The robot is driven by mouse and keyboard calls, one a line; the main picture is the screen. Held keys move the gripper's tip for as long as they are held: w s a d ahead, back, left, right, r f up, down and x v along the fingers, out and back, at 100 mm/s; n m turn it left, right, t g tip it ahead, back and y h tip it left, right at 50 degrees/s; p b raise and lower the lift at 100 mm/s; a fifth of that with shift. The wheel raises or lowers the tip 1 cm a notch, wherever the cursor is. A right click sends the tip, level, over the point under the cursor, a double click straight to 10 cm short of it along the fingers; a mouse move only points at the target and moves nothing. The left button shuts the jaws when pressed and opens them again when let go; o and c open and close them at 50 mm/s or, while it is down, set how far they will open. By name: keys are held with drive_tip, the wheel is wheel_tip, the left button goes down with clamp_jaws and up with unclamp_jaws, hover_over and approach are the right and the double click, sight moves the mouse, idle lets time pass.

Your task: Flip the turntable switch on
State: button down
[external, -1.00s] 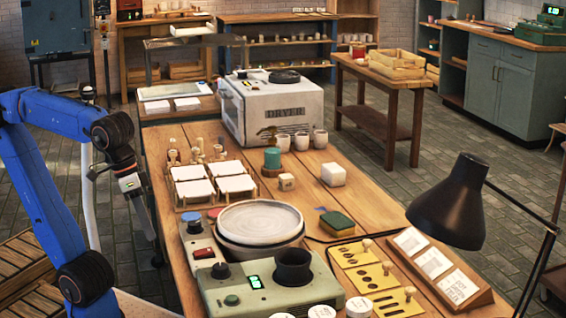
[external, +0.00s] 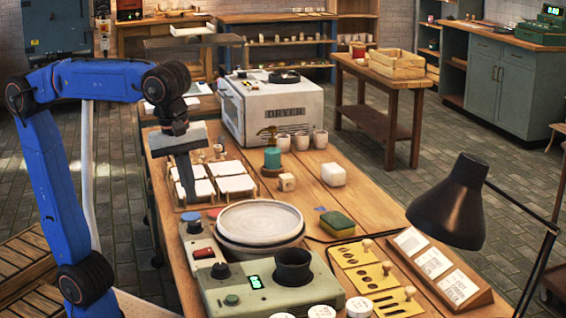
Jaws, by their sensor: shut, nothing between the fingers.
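Which way the switch is tipped is too small to tell. My gripper (external: 187,198) points down, shut and empty, behind the control box. In the picture it overlaps the left part of the white tile rack, apart from the switch.
White tiles (external: 234,184) stand in a rack behind the turntable. A green machine (external: 242,296) with a dark cup stands in front. A green sponge (external: 337,222) and a black lamp (external: 452,205) are to the right. The white dryer (external: 272,112) is farther back.

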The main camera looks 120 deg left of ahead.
sight(203, 251)
drive_tip(key=shift+w+a+r+n, duration=0.15)
drive_tip(key=shift+w+r+n, duration=0.3)
drive_tip(key=shift+n, duration=0.25)
drive_tip(key=shift+f, duration=0.1)
drive_tip(key=f, duration=0.4)
drive_tip(key=w+a+f, duration=0.1)
drive_tip(key=f, duration=0.8)
drive_tip(key=shift+w+a+f, duration=0.15)
drive_tip(key=shift+w+f, duration=0.1)
drive_tip(key=shift+f, duration=0.15)
drive_tip(key=shift+f, duration=0.1)
drive_tip(key=shift+w+a+f+g, duration=0.1)
drive_tip(key=shift+a+f+g, duration=0.05)
drive_tip(key=shift+g, duration=0.25)
drive_tip(key=shift+s+d, duration=0.6)
drive_tip(key=shift+d, duration=0.05)
drive_tip(key=shift+r, duration=0.2)
